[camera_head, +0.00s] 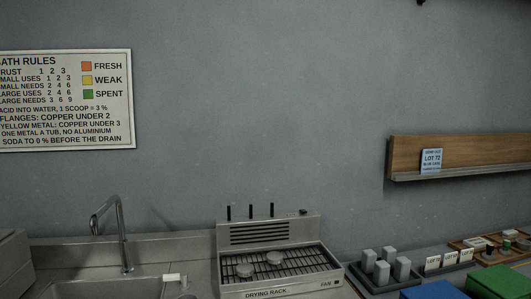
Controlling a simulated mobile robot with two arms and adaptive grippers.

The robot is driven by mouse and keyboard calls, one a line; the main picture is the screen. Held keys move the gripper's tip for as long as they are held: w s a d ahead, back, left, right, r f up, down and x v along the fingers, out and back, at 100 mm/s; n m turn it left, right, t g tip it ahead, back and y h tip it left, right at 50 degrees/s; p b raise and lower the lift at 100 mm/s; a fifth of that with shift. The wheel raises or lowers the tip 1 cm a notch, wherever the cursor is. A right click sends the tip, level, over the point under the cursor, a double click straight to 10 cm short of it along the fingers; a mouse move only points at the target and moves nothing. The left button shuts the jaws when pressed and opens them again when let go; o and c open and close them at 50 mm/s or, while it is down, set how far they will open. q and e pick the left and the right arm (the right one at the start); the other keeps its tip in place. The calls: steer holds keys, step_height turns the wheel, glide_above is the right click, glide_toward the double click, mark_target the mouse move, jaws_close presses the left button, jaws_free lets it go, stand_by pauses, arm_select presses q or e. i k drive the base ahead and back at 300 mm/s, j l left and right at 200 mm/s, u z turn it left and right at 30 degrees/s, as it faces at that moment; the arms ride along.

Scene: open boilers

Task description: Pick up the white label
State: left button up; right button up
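Several small white labels (432,263) with black "LOT" print stand in a row in a dark holder on the counter at the right. Their full text is too small to read surely. A pale blue card (431,161) marked "LOT 72" leans on the wooden wall shelf above them. Neither of my grippers is in view, and nothing is seen touching the labels.
A drying rack (282,270) with two grey discs stands mid-counter. A dark tray of grey blocks (383,268), a blue item (435,290) and a green item (498,281) crowd the right. A sink (120,289) with a tall faucet (122,235) is left.

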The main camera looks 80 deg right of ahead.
mark_target(431, 263)
steer(key=z, duration=3.85)
